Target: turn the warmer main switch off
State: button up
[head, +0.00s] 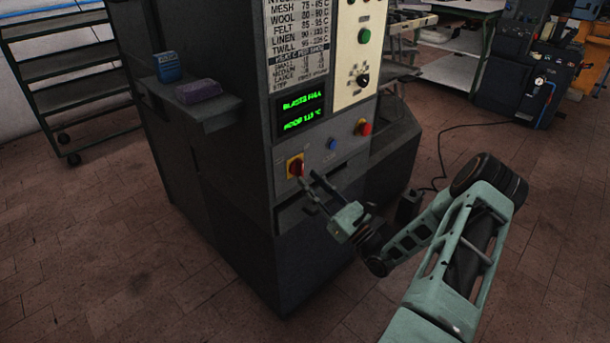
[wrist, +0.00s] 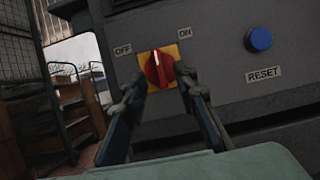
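The main switch is a red rotary knob on a yellow plate, on the lower front of the dark machine; it shows in the head view (head: 295,167) and the wrist view (wrist: 159,69). OFF is printed to its upper left and ON to its upper right. A pale mark on the knob points roughly upward; I cannot tell exactly which label it favours. My gripper (wrist: 160,88) is open, its fingers spread below and to either side of the knob, with no clear contact. In the head view my gripper (head: 313,190) is just in front of the panel.
A blue RESET button (wrist: 259,39) is right of the switch. A red button (head: 365,128) and a green-lettered display (head: 302,112) are higher on the panel. A side shelf (head: 203,108) holds a blue item and a purple block. Floor is clear at lower left.

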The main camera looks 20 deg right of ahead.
jog(key=v, duration=0.8)
jog(key=shift+s+f, duration=0.15)
jog(key=shift+s, duration=0.1)
jog(key=shift+d, duration=0.15)
jog(key=g+h+b, duration=0.1)
jog(key=g+b, duration=0.1)
jog(key=g, duration=0.2)
send_near(303, 169)
jog(key=b+x, duration=0.2)
jog(key=x, duration=0.7)
jog(key=shift+w, duration=0.15)
jog(key=shift+c, duration=0.3)
grip_shut()
